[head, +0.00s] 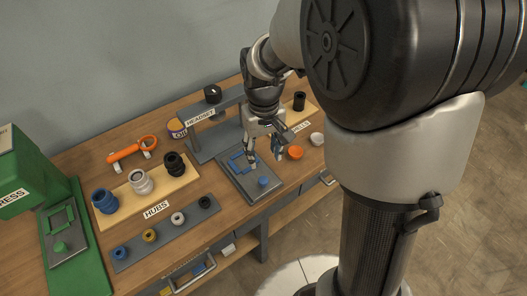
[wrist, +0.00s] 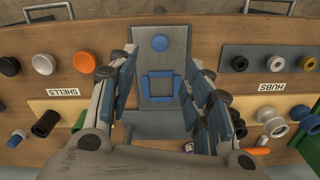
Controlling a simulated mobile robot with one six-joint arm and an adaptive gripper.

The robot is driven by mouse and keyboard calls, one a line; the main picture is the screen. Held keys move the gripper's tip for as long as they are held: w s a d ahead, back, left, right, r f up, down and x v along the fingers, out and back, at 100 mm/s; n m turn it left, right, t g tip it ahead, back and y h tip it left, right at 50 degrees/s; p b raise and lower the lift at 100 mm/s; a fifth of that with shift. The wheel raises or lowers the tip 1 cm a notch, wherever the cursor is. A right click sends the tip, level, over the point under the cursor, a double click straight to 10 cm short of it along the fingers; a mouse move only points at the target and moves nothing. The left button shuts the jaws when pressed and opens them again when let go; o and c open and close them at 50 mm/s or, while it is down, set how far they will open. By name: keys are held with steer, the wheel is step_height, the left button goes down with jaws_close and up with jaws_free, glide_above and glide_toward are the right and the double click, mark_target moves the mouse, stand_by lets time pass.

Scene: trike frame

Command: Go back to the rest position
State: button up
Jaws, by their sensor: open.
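My gripper (head: 264,152) is open and empty above the grey plate (head: 236,174) in the middle of the workbench. In the wrist view its two blue-padded fingers (wrist: 160,95) stand wide apart, with the plate between and beyond them. The plate bears a blue square frame (wrist: 160,87) and a round blue knob (wrist: 159,43). In the head view the knob (head: 263,182) shows beside the fingers, and part of the frame (head: 240,161) is hidden behind them. My arm comes in from the upper right.
A HUBS board (head: 148,204) with several hubs and a grey ring strip (head: 165,232) lie left of the plate. Shells, including an orange cup (head: 296,153), lie right. A green press (head: 25,175) stands far left; a grey HEADSET stand (head: 200,150) rises behind the plate.

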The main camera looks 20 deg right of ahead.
steer(key=s+r+t, duration=0.2)
steer(key=s+r, duration=0.4)
steer(key=s, duration=0.3)
steer(key=s+r+t, duration=0.2)
steer(key=s+r, duration=0.4)
steer(key=s, duration=0.3)
steer(key=shift+s+a+r+m+t, duration=0.15)
steer(key=shift+s+a+m+t, duration=0.1)
steer(key=shift+a+m+t, duration=0.1)
